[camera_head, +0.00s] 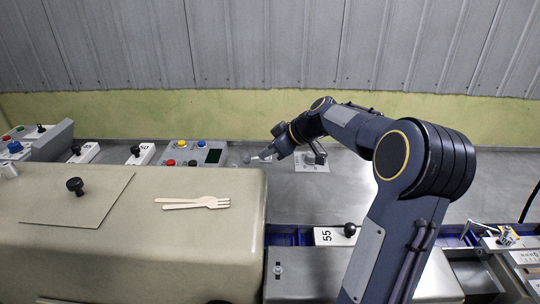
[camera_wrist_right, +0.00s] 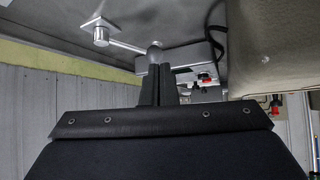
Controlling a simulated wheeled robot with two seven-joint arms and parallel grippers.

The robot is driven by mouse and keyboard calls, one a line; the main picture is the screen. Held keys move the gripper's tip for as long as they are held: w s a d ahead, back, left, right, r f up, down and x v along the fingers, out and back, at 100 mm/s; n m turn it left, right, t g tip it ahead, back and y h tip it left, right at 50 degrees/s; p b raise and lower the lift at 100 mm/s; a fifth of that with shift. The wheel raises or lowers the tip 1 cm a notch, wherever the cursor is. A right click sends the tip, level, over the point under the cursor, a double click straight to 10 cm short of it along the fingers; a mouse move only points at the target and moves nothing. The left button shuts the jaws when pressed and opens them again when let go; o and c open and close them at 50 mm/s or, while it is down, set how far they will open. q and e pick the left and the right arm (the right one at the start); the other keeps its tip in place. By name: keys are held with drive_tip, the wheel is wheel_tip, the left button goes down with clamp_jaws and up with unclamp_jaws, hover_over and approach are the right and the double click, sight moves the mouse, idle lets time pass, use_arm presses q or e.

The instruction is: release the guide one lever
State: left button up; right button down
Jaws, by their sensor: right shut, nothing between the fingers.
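The wrist view shows a lever with a metal post (camera_wrist_right: 100,36) on a small square plate, a thin rod and a grey ball knob (camera_wrist_right: 155,52). I cannot tell for certain that it is guide one's lever. My right gripper's fingers (camera_wrist_right: 160,82) are shut and empty, with their tips at the knob in that picture; whether they touch it is unclear. In the head view, my right gripper (camera_head: 262,156) is behind the beige cover, partly hidden by its own wrist. A plate-mounted metal lever (camera_head: 314,156) stands just right of the wrist. My left gripper is not in view.
The beige cover (camera_head: 130,245) fills the front left, with a wooden fork (camera_head: 205,203) on top. A button panel (camera_head: 190,152) stands left of my gripper. A block marked 55 (camera_head: 328,237) has a black knob. The grey surface at right is mostly clear.

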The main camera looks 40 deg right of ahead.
drive_tip(key=a+b+v, duration=0.1)
drive_tip(key=v, duration=0.9)
drive_tip(key=shift+s+a, duration=0.3)
drive_tip(key=shift+a, duration=0.05)
